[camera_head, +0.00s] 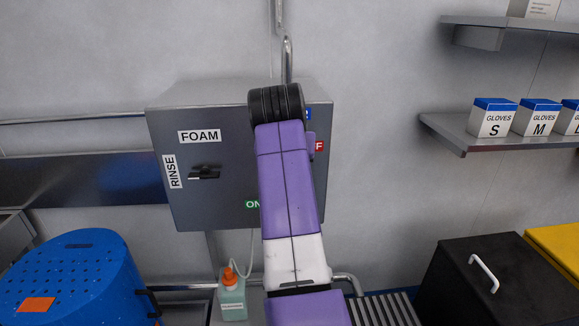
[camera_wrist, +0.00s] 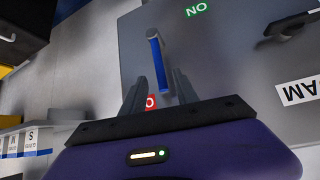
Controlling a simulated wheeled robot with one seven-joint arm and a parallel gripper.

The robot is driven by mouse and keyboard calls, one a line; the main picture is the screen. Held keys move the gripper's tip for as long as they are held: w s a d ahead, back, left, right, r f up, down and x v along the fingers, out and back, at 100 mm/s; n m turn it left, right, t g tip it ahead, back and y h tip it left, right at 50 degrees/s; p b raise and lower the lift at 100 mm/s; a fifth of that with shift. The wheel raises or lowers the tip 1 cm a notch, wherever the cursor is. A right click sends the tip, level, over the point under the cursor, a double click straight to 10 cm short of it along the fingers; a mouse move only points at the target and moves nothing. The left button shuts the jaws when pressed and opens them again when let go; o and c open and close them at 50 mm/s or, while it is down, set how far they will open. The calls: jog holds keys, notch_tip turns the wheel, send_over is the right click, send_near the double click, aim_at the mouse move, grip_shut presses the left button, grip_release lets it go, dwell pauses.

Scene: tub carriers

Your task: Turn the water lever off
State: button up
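The water lever has a blue handle (camera_wrist: 158,68) in the wrist view, with a grey pivot end at its top. The handle runs down the picture toward the gap between my fingers. My gripper (camera_wrist: 157,88) is open, one dark finger on each side of the handle's lower end; I cannot tell if either touches it. A red label (camera_wrist: 150,102), partly hidden, shows between the fingers. A green ON label (camera_wrist: 196,8) is above right, upside down. In the head view my arm hides the lever and gripper; a red label's edge (camera_head: 319,146) shows.
The grey control box (camera_head: 230,150) also carries a black lever (camera_head: 205,173) by FOAM and RINSE labels. A blue tub (camera_head: 75,280) and soap bottle (camera_head: 232,295) are below. Glove boxes (camera_head: 493,118) stand on a right shelf (camera_head: 450,130). A black bin (camera_head: 480,280) is lower right.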

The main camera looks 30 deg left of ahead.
jog(key=shift+b+v, duration=0.5)
jog(key=shift+v, duration=1.85)
notch_tip(320, 180, up, 8)
jog(key=w+a+t+y, duration=0.2)
jog(key=t+y, duration=0.1)
jog(key=s+d+f+n+t+y, duration=0.15)
jog(key=d+f+t, duration=0.35)
jog(key=d+f, duration=0.85)
jog(key=s+d+f+t, duration=0.2)
jog(key=s+d+f, duration=0.8)
jog(key=d, duration=0.3)
jog(key=s+d+f+m+g+h, duration=0.1)
jog(key=s+d+f+m+h, duration=0.1)
jog(key=s+d, duration=0.6)
jog(key=s+d+f+m+g+h+b, duration=0.1)
jog(key=s+d, duration=0.7)
jog(key=s, duration=0.9)
jog(key=s+d+f+m+g+h, duration=0.1)
jog(key=s+d+f+m+h, duration=0.2)
jog(key=s, duration=0.9)
jog(key=d+f+h, duration=0.2)
jog(key=d+f, duration=0.2)
jog(key=d, duration=0.1)
jog(key=shift+s, duration=0.4)
